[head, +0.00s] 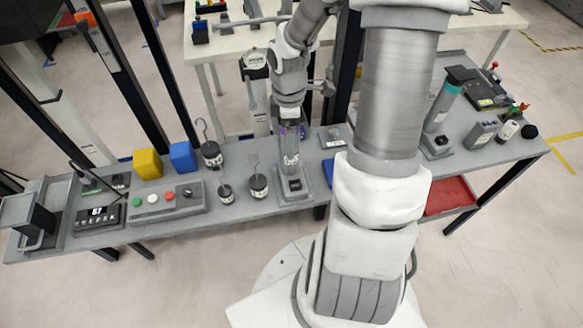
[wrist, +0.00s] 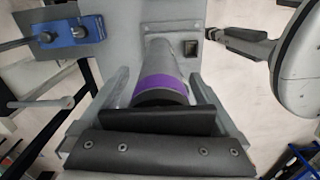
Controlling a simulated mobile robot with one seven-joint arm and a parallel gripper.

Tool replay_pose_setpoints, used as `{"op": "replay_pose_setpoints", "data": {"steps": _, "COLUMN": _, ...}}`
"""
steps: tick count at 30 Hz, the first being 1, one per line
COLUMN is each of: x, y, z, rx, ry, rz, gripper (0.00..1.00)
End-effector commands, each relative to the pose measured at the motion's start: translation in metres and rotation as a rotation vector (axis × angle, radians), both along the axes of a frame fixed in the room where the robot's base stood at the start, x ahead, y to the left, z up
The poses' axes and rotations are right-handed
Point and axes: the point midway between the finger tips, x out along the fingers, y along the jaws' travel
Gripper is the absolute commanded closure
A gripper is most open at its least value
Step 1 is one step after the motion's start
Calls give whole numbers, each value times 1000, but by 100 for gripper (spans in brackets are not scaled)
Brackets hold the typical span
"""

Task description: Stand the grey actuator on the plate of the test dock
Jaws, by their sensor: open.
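A grey cylindrical actuator (head: 290,150) with a purple band stands upright on the plate of a small grey dock (head: 294,190) at the middle of the bench. My gripper (head: 289,125) is above and around the actuator's upper part. In the wrist view the actuator (wrist: 162,72) lies between the two fingers of my gripper (wrist: 157,85), with gaps at its sides. The fingers are open. The dock (wrist: 190,48) shows beyond the actuator's far end. Its contact with the plate is mostly hidden.
Weights with hooks (head: 258,187) stand just left of the dock. A button box (head: 167,200), yellow block (head: 148,164) and blue block (head: 183,157) are farther left. A teal-banded cylinder (head: 441,105) stands right, behind my arm. A red tray (head: 450,196) lies below the bench.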

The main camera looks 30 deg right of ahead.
Motion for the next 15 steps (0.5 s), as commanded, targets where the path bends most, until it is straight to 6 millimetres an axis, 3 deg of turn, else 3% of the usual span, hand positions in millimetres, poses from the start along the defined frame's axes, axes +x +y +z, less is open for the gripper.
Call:
{"op": "replay_pose_setpoints", "data": {"steps": 2, "x": 0, "y": 0, "z": 0, "rx": 0, "ry": 0, "rz": 0, "gripper": 3}}
{"op": "replay_pose_setpoints", "data": {"steps": 15, "x": 0, "y": 0, "z": 1, "rx": 0, "ry": 0, "rz": -1, "gripper": 82}}
